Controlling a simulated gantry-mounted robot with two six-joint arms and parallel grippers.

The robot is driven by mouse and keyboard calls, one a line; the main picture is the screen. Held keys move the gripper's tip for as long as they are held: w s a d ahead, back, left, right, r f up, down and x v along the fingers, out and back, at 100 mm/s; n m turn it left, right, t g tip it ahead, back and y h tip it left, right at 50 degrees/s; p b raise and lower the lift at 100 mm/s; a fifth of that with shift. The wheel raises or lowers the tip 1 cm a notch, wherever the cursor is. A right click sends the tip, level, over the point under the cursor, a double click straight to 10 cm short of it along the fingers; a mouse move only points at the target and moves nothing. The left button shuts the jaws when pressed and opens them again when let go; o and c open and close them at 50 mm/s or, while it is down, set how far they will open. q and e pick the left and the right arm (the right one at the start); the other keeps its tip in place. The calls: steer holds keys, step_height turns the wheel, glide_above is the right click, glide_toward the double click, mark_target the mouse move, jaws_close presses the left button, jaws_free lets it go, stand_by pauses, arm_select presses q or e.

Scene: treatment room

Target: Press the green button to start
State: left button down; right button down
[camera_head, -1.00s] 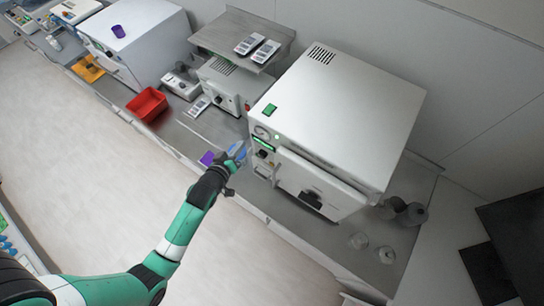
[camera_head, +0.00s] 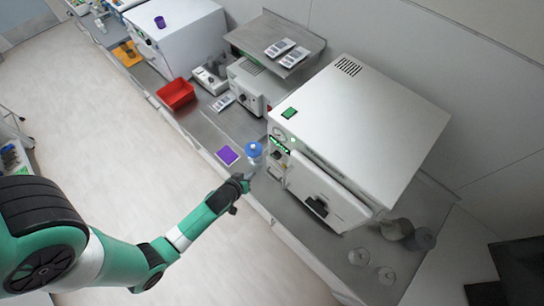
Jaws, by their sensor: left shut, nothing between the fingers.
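The white box-shaped machine (camera_head: 375,115) stands on the grey counter with its door facing me. Its front-left panel carries a gauge, a lit green display (camera_head: 279,146) and a small bright green spot (camera_head: 293,140). A green square (camera_head: 289,113) lies on its top near the front-left corner. I cannot tell for certain which of these is the button. My right gripper is not in view.
The floor in front is clear.

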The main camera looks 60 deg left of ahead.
arm_select(q)
steer(key=shift+w+a+b, duration=0.4)
steer(key=shift+w+b, duration=0.05)
steer(key=shift+w, duration=0.8)
steer(key=shift+w+a+b, duration=0.4)
steer(key=shift+w+a, duration=0.05)
steer(key=shift+w, duration=0.75)
steer(key=shift+w+a+b, duration=0.4)
steer(key=shift+w+b, duration=0.05)
steer(key=shift+w, duration=0.8)
steer(key=shift+w+a, duration=0.15)
steer(key=shift+w, duration=0.25)
steer(key=shift+w+a+b, duration=0.1)
steer(key=shift+w+b, duration=0.3)
steer(key=shift+s, duration=0.1)
steer(key=shift+s+d+p, duration=0.25)
steer(key=shift+s+p, duration=0.15)
steer(key=shift+s, duration=0.3)
